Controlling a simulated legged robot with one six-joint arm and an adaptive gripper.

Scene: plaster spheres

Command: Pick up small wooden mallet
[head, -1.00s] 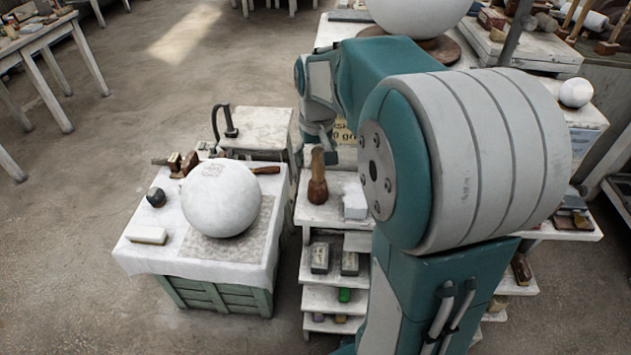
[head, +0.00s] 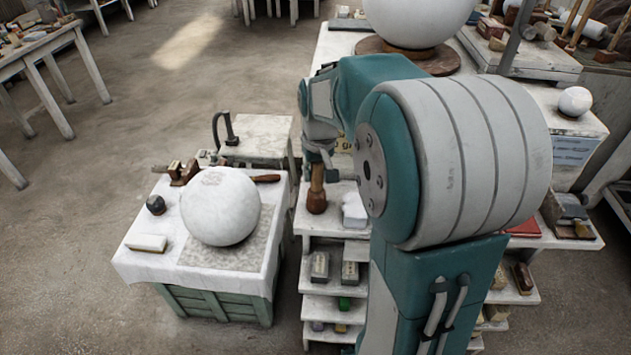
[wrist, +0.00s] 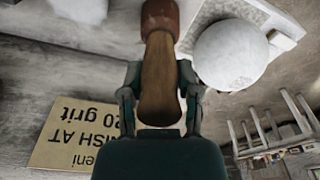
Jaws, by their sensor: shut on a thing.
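The small wooden mallet (head: 317,196) stands upright on the top of the white shelf unit in the head view, with its dark brown head down and its lighter handle up. In the wrist view its handle (wrist: 160,75) lies between my fingers and its reddish-brown head (wrist: 160,15) is at the top edge. My gripper (wrist: 160,88) is shut on the handle, one finger on each side. In the head view my gripper (head: 318,160) is at the handle's upper end and partly hides it. The mallet's base appears to touch the shelf top.
A white block (head: 355,210) stands close to the right of the mallet. To the left, a cloth-covered crate (head: 150,268) bears a large plaster sphere (head: 220,207) and small tools. A sign (wrist: 70,135) shows in the wrist view. Open floor lies at the left.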

